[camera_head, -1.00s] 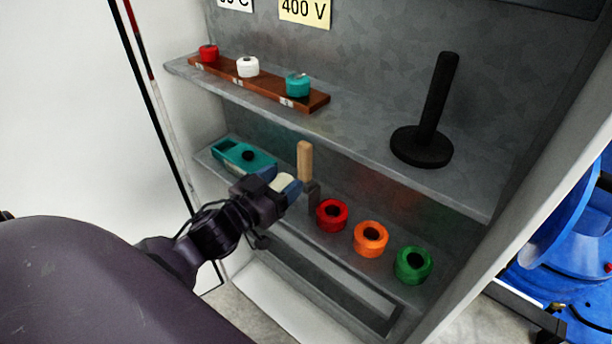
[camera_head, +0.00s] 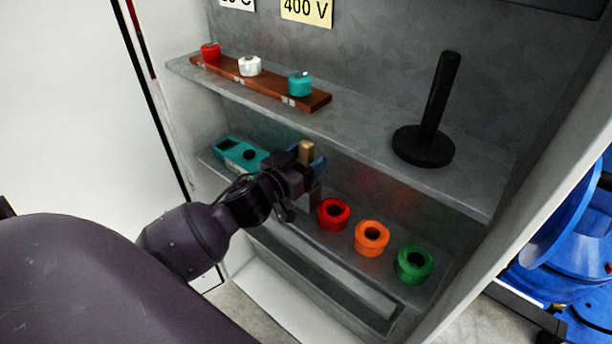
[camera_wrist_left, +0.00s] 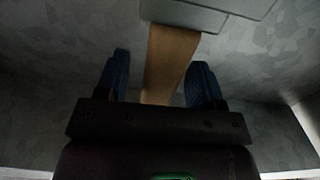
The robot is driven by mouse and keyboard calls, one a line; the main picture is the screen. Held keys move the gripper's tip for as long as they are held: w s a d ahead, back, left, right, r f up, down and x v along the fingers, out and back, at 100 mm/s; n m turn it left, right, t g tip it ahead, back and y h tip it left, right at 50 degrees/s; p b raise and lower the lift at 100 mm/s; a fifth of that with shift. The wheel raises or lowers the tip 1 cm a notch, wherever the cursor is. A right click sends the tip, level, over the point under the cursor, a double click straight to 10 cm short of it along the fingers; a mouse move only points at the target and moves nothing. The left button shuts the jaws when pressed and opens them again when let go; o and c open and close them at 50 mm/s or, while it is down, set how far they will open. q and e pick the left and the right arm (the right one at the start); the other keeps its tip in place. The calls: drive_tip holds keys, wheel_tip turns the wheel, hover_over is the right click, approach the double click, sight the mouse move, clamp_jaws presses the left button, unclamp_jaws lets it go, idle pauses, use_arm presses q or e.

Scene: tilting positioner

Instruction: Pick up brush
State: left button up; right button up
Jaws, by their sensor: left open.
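The brush stands upright on the lower shelf, its wooden handle (camera_head: 306,150) showing above my left gripper (camera_head: 311,165). The gripper hides much of the brush in the head view. In the left wrist view, the tan handle (camera_wrist_left: 168,62) runs between the two blue fingers of my left gripper (camera_wrist_left: 160,80), with a gap on each side. The gripper is open around the handle. A grey part (camera_wrist_left: 215,12) shows at the end of the handle there. My right gripper is not in view.
Red (camera_head: 333,214), orange (camera_head: 371,238) and green (camera_head: 413,264) rolls sit right of the brush. A teal tool (camera_head: 240,154) lies to its left. The upper shelf (camera_head: 360,142) overhangs, holding a black stand (camera_head: 424,145) and a wooden strip (camera_head: 265,84) with small spools.

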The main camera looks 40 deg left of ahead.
use_arm(q)
drive_tip(key=shift+c, duration=0.3)
drive_tip(key=c, duration=0.9)
drive_tip(key=shift+c, duration=0.2)
